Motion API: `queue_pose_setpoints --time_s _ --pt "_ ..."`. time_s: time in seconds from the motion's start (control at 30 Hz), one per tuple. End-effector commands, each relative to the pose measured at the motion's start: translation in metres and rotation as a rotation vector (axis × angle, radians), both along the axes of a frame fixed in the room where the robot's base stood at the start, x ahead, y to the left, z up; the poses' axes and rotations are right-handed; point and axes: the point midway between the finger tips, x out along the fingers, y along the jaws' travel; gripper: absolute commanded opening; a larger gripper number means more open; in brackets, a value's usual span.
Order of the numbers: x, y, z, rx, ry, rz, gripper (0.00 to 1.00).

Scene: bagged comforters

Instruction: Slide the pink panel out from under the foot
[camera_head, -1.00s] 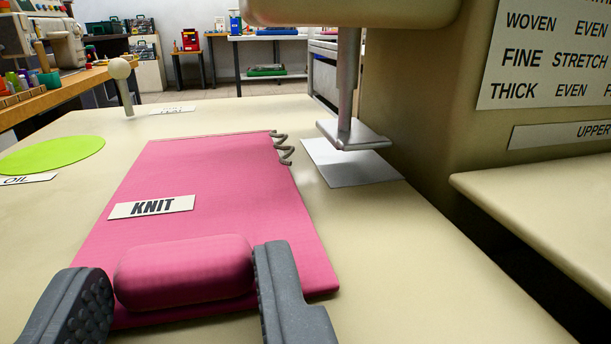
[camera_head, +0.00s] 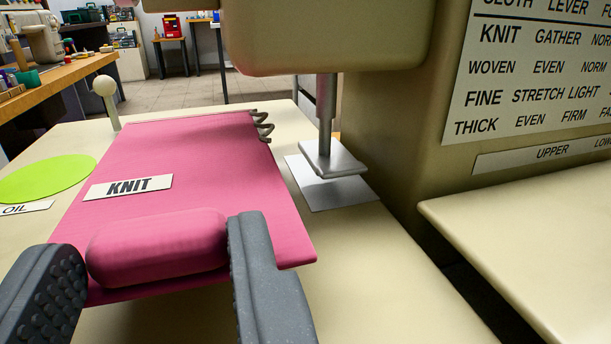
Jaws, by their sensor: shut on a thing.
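The pink panel (camera_head: 215,172) carries a white KNIT label (camera_head: 128,187) and a padded pink grip (camera_head: 160,247) at its near end. My gripper (camera_head: 158,262) is shut on this grip, one dark finger on each side. The panel's near edge looks raised a little off the cream bed.
A lime green disc (camera_head: 45,178) and an OIL label (camera_head: 22,208) lie at the left. A round-topped post (camera_head: 106,100) stands at the far left. The cream machine body (camera_head: 400,130) with its settings chart (camera_head: 545,70) blocks the right. The near bed is free.

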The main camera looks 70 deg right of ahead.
Motion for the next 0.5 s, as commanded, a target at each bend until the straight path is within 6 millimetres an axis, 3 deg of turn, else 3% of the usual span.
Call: queue_pose_setpoints --time_s 0.5 --pt "0.0 0.0 0.033 0.001 0.001 0.0 0.21"
